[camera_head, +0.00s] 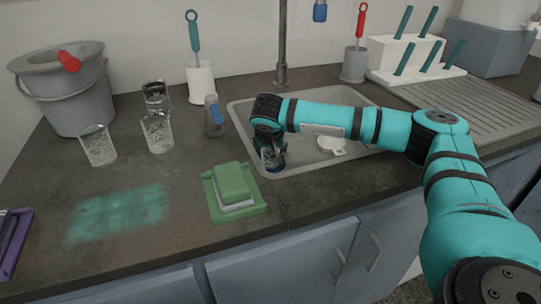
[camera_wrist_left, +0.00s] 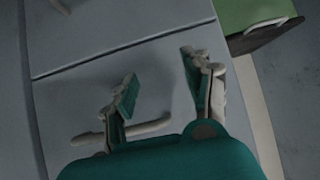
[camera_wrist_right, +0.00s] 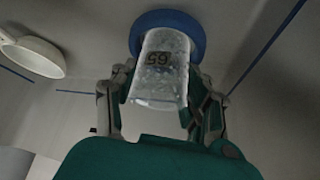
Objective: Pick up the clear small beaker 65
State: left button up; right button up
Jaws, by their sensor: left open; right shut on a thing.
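The clear small beaker 65 (camera_wrist_right: 160,72) is between the fingers of my right gripper (camera_wrist_right: 160,98). Its dark number shows upside down in the right wrist view. One end of the beaker is against or in front of a round blue ring (camera_wrist_right: 185,20); I cannot tell if they touch. In the head view my right gripper (camera_head: 270,158) is low at the left side of the sink (camera_head: 310,170), where the beaker is mostly hidden. My left gripper (camera_wrist_left: 160,82) is open and empty in front of a grey cabinet front, outside the head view.
Several clear glasses, such as this one (camera_head: 98,147), stand by the grey bucket (camera_head: 70,100) on the left. A green block on a base (camera_head: 234,190) lies left of the sink. A white round strainer-like item (camera_head: 331,145) is in the sink. A drying rack (camera_head: 440,70) stands behind.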

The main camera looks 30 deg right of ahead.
pick_arm(q)
jog(key=shift+s+f, duration=0.1)
pick_arm(e)
jog(key=shift+r, duration=0.3)
jog(key=shift+r, duration=0.35)
jog(key=shift+r+p, duration=0.35)
jog(key=shift+r, duration=0.2)
jog(key=shift+r+p, duration=0.3)
jog(key=shift+r, duration=1)
pick_arm(q)
jog(key=s+a+f+g+y, duration=0.1)
jog(key=s+f+g, duration=0.1)
jog(key=s, duration=0.3)
jog(key=s+a+f+g+p, duration=0.1)
jog(key=s+a+f+g, duration=0.1)
jog(key=s+g, duration=0.2)
jog(key=shift+s+a+f+y, duration=0.25)
jog(key=shift+s+f+y, duration=0.15)
jog(key=shift+s, duration=0.25)
pick_arm(e)
jog(key=shift+r, duration=2.55)
